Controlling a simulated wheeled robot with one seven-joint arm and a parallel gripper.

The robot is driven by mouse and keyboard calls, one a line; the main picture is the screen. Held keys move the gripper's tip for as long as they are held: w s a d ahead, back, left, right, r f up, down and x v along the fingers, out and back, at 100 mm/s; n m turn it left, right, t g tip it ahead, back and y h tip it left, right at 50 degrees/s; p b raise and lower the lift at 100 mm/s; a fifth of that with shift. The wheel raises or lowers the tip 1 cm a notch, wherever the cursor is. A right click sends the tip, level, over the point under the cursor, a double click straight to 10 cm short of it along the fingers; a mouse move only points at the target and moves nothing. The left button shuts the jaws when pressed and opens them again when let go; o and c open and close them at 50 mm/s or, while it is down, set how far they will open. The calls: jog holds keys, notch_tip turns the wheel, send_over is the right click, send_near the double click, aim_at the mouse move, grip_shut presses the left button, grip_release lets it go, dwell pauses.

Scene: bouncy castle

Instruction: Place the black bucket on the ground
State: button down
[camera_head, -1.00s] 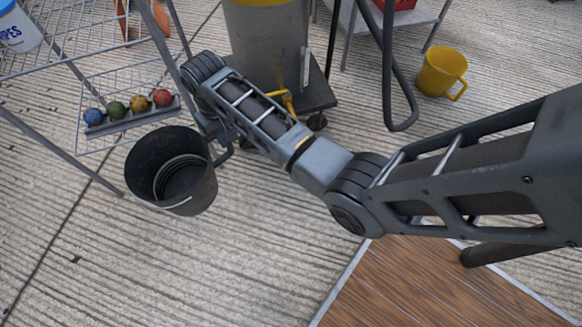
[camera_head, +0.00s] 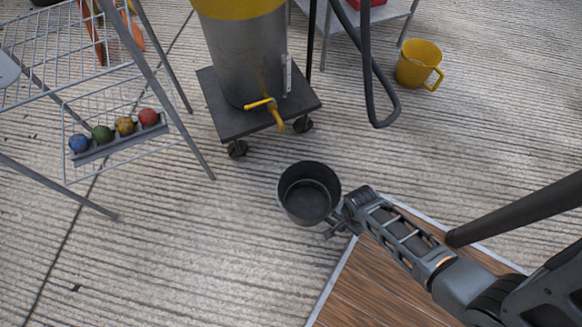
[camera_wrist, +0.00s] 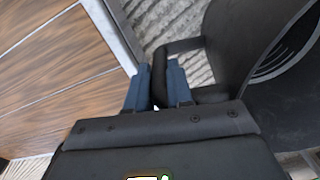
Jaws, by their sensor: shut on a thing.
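The black bucket (camera_head: 309,194) is upright near the middle of the head view, with its open top and ringed inside showing. My gripper (camera_head: 340,222) is at the bucket's right side. In the wrist view, the two blue fingers of my gripper (camera_wrist: 160,88) are shut on the bucket's black handle (camera_wrist: 180,48). The bucket's dark wall (camera_wrist: 225,45) fills the right of that view. I cannot tell whether the bucket's base touches the ground (camera_head: 190,255).
A wooden platform (camera_head: 360,290) with a metal edge lies at the lower right. A wheeled grey drum (camera_head: 245,60) stands behind the bucket. A wire rack (camera_head: 115,85) with coloured balls is at the left. A yellow mug (camera_head: 416,64) sits at the upper right. Ground at lower left is clear.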

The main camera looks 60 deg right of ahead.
aim_at(317, 177)
jog(key=w+d+b, duration=0.2)
jog(key=w+d, duration=0.1)
jog(key=w, duration=0.2)
jog(key=w+d+b, duration=0.1)
jog(key=w+d, duration=0.3)
jog(key=w, duration=0.1)
jog(key=w+d+b, duration=0.2)
jog(key=w+d, duration=0.1)
jog(key=w, duration=0.2)
jog(key=shift+w+d+f+b, duration=0.15)
jog(key=shift+w+d+b, duration=0.1)
jog(key=shift+w+b, duration=0.05)
notch_tip(317, 177, down, 2)
jog(key=shift+w+d+f+b, duration=0.1)
jog(key=shift+w+d+b, duration=0.05)
jog(key=shift+b, duration=0.6)
jog(key=shift+w+d+f+b, duration=0.1)
jog(key=shift+f+b, duration=0.75)
jog(key=shift+f, duration=0.3)
jog(key=shift+w+d+f+b, duration=0.1)
jog(key=shift+f+b, duration=0.75)
jog(key=shift+f, duration=0.25)
jog(key=shift+a+f, duration=0.1)
jog(key=c, duration=1)
grip_release()
